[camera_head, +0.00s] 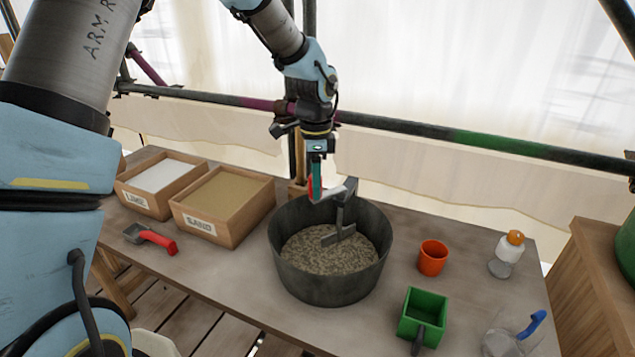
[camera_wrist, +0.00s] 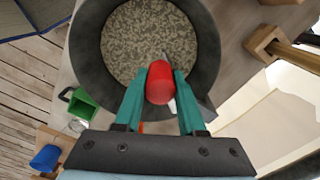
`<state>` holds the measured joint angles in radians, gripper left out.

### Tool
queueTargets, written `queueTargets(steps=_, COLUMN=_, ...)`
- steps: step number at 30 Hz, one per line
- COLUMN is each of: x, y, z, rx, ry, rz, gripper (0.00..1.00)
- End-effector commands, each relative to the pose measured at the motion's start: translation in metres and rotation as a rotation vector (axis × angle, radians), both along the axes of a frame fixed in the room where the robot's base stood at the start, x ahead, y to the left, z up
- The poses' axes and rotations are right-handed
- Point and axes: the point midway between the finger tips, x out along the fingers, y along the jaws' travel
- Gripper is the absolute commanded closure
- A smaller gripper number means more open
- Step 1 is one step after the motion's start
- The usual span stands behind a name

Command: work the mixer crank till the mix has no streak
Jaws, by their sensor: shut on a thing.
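The mixer tub (camera_head: 330,289) is a dark grey round bucket on the table. The mix (camera_head: 325,255) in it looks mottled, with pale and dark flecks all over; it also fills the tub in the wrist view (camera_wrist: 135,45). The grey metal crank (camera_head: 346,213) stands over the tub, with its paddle reaching down into the mix. My gripper (camera_head: 315,191) is above the tub's back rim, shut on the red crank handle (camera_wrist: 160,82), which sits between the teal fingers in the wrist view. The fingers partly hide the handle in the head view.
Left of the tub are the sand box (camera_head: 223,203), the lime box (camera_head: 160,182) and a red-handled scoop (camera_head: 150,238). On the right are an orange cup (camera_head: 432,257), a green box scoop (camera_head: 422,317) and a spray bottle (camera_head: 507,254). A scaffold pole (camera_head: 440,134) runs behind.

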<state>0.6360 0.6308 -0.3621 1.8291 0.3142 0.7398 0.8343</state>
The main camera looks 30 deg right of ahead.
Motion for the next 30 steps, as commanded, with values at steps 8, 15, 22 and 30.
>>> queueTargets(steps=8, x=0.0014, y=-0.0014, z=0.0013, rx=-0.004, ry=-0.003, rz=-0.010, gripper=1.00)
queueTargets(steps=15, x=0.0013, y=-0.0014, z=0.0013, rx=-0.004, ry=-0.003, rz=-0.009, gripper=0.54)
queueTargets(steps=22, x=0.0010, y=-0.0007, z=0.0006, rx=-0.002, ry=-0.001, rz=-0.009, gripper=0.31)
queueTargets(steps=30, x=0.0011, y=-0.0006, z=0.0023, rx=-0.002, ry=-0.001, rz=-0.009, gripper=0.31)
